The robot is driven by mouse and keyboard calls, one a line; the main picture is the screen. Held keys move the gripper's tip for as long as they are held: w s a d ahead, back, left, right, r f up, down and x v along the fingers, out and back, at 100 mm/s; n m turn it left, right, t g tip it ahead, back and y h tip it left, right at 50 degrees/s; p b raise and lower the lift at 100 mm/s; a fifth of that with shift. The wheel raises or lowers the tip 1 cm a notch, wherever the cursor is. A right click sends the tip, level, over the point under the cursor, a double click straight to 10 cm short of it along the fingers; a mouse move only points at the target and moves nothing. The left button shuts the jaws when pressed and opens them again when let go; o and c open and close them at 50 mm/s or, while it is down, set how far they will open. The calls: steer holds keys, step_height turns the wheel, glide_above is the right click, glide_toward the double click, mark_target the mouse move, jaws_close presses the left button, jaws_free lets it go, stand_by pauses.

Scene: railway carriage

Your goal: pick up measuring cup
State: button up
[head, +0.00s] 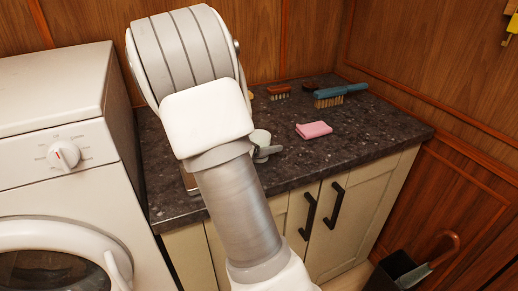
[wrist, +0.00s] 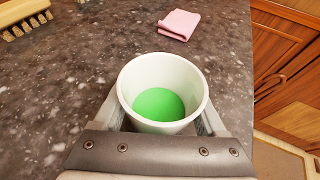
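A white cup (wrist: 130,88) with a smooth green patch (wrist: 158,103) inside stands upright on the dark speckled counter in the wrist view. I take it to be the measuring cup; no markings show. My gripper (wrist: 162,118) has one finger on each side of the cup, close to its wall. Whether the fingers press on it cannot be told. In the head view the cup (head: 260,137) shows just right of my arm, which hides part of the counter and most of my gripper.
On the counter (head: 345,150) lie a folded pink cloth (head: 314,130), a blue-handled brush (head: 340,92) and a smaller wooden brush (head: 278,92). A white washing machine (head: 60,130) stands left of the counter. A dark bin (head: 395,272) stands on the floor at right.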

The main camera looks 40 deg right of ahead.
steer(key=c, duration=0.8)
steer(key=shift+c, duration=0.2)
steer(key=shift+r, duration=0.1)
